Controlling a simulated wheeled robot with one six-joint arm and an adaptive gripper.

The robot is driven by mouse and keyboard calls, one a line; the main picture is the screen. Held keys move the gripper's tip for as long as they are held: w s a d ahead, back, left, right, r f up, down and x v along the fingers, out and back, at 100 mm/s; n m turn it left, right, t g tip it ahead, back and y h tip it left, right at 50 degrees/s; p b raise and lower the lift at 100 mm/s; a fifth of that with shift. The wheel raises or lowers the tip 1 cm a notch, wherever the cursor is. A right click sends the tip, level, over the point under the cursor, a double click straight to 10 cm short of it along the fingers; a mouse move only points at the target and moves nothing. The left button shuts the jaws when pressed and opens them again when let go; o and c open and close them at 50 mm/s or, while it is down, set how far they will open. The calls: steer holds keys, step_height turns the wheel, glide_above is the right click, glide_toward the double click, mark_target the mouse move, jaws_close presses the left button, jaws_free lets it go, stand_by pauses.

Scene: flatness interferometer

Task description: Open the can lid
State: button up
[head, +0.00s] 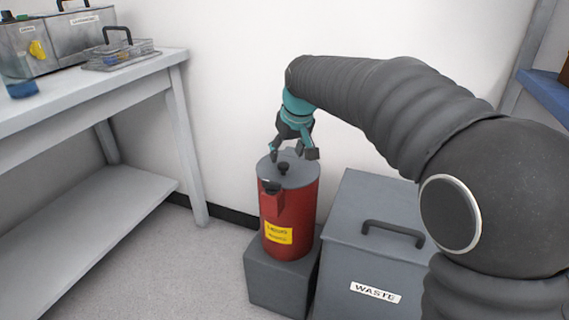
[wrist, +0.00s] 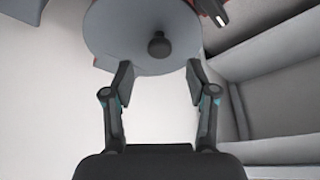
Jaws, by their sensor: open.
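A red can (head: 288,219) with a yellow label stands upright on a grey block (head: 275,277). Its grey round lid (head: 300,172) lies flat on top, closed, with a small dark knob (head: 283,168) in the middle. My gripper (head: 293,155) is above the lid, pointing down, its fingers spread and empty. In the wrist view the lid (wrist: 112,35) fills the upper middle, and the knob (wrist: 159,46) shows beyond my open fingertips (wrist: 158,82), roughly centred between them. I cannot tell the exact height of the fingertips over the lid.
A grey waste bin (head: 375,225) with a dark handle stands right of the can. A grey workbench (head: 150,75) with a lower shelf is on the left, carrying metal boxes and a wire basket (head: 122,55). A white wall is close behind the can.

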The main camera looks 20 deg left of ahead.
mark_target(284, 165)
steer(key=x, duration=0.5)
steer(key=shift+r, duration=0.1)
jaws_close()
